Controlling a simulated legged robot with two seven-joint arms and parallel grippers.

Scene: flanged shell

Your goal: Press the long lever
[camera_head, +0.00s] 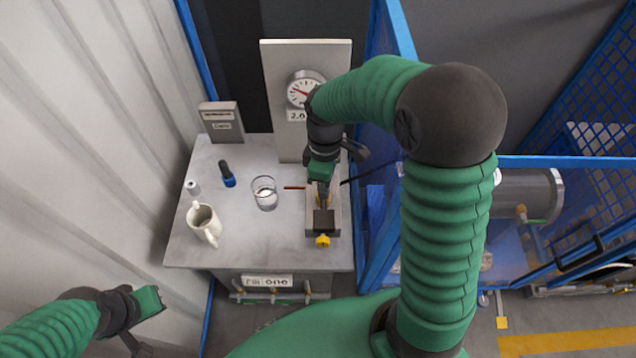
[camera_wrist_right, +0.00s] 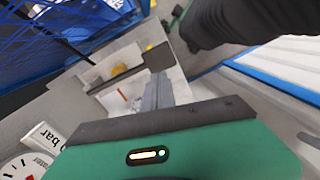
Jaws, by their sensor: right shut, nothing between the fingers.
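A narrow fixture (camera_head: 336,226) stands on the right side of the bench top. A dark bar with a square pad (camera_head: 324,218) runs along it; it also shows in the right wrist view (camera_wrist_right: 158,58) and looks like the long lever. A thin black rod (camera_head: 370,173) juts right from the fixture. My right gripper (camera_head: 323,203) is shut and empty, pointing down over the fixture just behind the pad. In the wrist view its fingers (camera_wrist_right: 160,82) end close to the pad; whether they touch is unclear. My left gripper (camera_head: 150,303) is at lower left, away from the bench, its fingers unclear.
On the grey bench (camera_head: 255,240) are a glass (camera_head: 264,193), a cream mug (camera_head: 204,224) and a blue-based dark item (camera_head: 227,174). A panel with a round gauge (camera_head: 303,92) stands behind. A blue mesh fence (camera_head: 384,225) closes the right side.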

